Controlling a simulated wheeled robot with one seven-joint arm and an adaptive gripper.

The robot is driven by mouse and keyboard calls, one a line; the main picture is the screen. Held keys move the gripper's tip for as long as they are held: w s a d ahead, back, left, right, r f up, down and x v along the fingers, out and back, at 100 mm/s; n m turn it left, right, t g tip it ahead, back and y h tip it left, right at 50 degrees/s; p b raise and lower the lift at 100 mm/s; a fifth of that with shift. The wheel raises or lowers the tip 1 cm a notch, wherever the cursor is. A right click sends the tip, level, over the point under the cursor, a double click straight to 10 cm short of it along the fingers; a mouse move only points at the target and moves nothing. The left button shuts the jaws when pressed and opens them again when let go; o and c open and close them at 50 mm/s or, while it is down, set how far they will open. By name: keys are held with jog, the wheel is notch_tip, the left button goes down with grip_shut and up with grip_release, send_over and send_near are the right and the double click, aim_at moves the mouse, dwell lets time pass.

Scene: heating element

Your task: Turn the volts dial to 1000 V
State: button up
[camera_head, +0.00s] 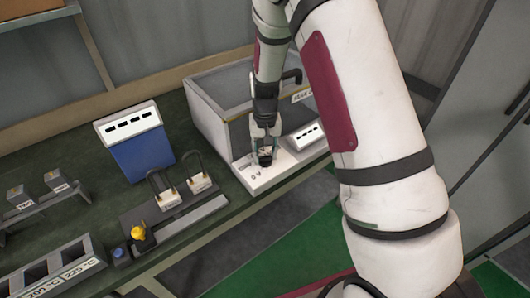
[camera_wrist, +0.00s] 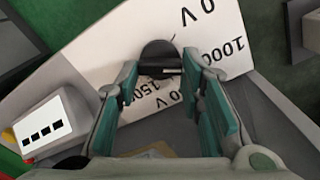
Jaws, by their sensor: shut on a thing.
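The volts dial (camera_wrist: 160,53) is a dark round knob on a white panel (camera_wrist: 110,45) with black print around it. In the wrist view the print is upside down, with "1000" at the right, "0 V" at the top and a partly covered "150…" below. My gripper (camera_wrist: 161,72) is shut on the dial, with a green-padded finger on each side. The dial's pointer mark is hard to make out. In the head view my gripper (camera_head: 264,152) points down at the white panel (camera_head: 258,182) on the front of a grey open-topped box, and mostly hides the dial.
A white display (camera_head: 306,136) sits right of my gripper on the same panel. The grey box wall (camera_head: 208,118) rises behind.

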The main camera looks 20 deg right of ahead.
jog(key=o, duration=1.2)
jog(key=shift+c, duration=0.2)
notch_tip(320, 180, up, 12)
jog(key=s+r+n+t, duration=0.1)
jog(key=s+r+t, duration=0.2)
jog(key=s+r, duration=1.1)
jog(key=s+r+n+t, duration=0.1)
jog(key=s+r, duration=0.4)
jog(key=s, duration=0.9)
jog(key=shift+t, duration=0.5)
